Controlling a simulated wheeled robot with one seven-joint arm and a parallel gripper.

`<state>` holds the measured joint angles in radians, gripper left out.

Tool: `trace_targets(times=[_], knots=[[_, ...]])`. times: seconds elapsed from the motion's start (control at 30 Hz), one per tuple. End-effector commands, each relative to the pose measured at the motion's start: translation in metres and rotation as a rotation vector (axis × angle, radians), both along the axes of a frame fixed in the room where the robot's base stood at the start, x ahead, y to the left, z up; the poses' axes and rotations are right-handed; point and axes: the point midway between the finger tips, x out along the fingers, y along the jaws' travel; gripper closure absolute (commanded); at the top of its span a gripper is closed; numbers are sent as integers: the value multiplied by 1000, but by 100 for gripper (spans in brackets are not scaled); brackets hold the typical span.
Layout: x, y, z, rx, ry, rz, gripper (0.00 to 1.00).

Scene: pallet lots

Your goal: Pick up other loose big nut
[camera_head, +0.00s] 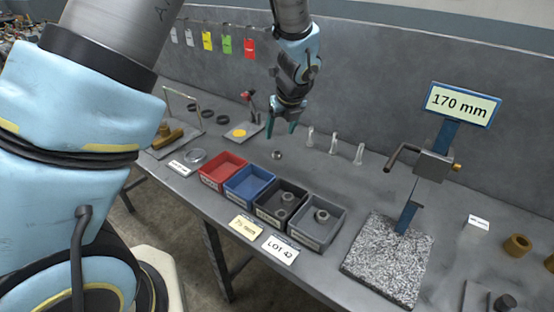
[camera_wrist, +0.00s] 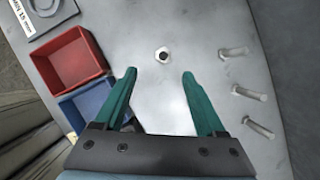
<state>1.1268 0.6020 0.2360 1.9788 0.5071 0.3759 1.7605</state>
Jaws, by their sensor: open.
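A loose big nut (camera_head: 277,155) lies alone on the grey bench top, behind the bins. In the wrist view the nut (camera_wrist: 162,55) lies beyond and between the fingertips, apart from both. My gripper (camera_head: 281,133) is open and empty above the bench near this nut; its green fingers also show in the wrist view (camera_wrist: 159,74). Other nut-like pieces lie in the dark bin (camera_head: 268,214) and the grey bin (camera_head: 305,236).
A red bin (camera_head: 211,181) and a blue bin (camera_head: 238,196) stand in the row. A height gauge on a granite block (camera_head: 378,279) stands at right.

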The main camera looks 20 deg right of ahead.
Motion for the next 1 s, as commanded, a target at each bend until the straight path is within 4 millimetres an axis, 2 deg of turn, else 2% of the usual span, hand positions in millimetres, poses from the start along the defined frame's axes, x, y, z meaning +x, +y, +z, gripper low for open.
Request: trace_targets(times=[0.3, 0.57, 0.8, 1.0], knots=[[17, 0, -40, 3, 1, 1, 28], [21, -2, -54, 2, 2, 2, 28], [30, -6, -82, 3, 2, 4, 28], [35, -7, -95, -1, 1, 4, 28]])
